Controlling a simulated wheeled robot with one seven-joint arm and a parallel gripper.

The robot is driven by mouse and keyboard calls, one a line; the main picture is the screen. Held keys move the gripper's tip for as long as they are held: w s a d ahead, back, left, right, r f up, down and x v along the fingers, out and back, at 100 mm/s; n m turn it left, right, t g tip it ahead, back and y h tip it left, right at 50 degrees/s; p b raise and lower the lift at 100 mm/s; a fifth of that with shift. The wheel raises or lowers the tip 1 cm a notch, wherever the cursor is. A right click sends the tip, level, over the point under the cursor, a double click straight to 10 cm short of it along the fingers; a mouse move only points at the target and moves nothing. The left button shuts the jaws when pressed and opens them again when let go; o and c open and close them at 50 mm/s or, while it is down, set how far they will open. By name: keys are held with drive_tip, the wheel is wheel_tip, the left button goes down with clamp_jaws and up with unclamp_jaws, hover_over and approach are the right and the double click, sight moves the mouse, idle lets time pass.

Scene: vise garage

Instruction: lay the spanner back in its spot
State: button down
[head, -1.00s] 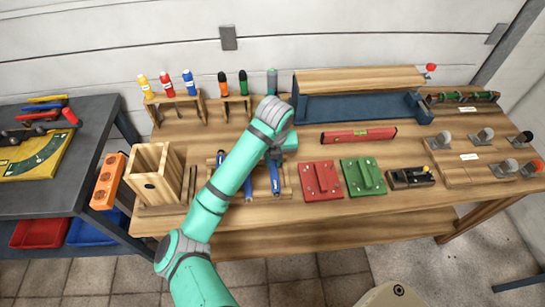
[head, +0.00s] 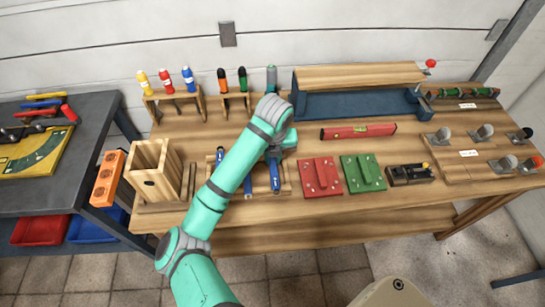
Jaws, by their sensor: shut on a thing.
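My gripper (head: 276,152) is over the back of a wooden spanner rack (head: 288,188) at the middle of the bench, partly covered by my own wrist. It is shut on a blue spanner (head: 275,177), whose handle shows just below the jaws, over the right part of the rack. Whether the spanner touches the rack I cannot tell. Two more blue tools show at the rack, one at the left (head: 220,156) and one in the middle (head: 248,184), partly behind my arm. The jaw tips are hidden.
A wooden box (head: 153,176) stands left of the rack. Red (head: 319,177) and green (head: 362,173) blocks lie to its right, with a red level (head: 358,132) behind them. A screwdriver rack (head: 236,101) and a blue tray (head: 355,108) stand at the back.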

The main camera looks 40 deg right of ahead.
drive_tip(key=shift+f, duration=0.25)
drive_tip(key=shift+s+f, duration=0.1)
drive_tip(key=shift+f, duration=0.1)
drive_tip(key=c, duration=1.2)
unclamp_jaws()
drive_tip(key=shift+r, duration=3.45)
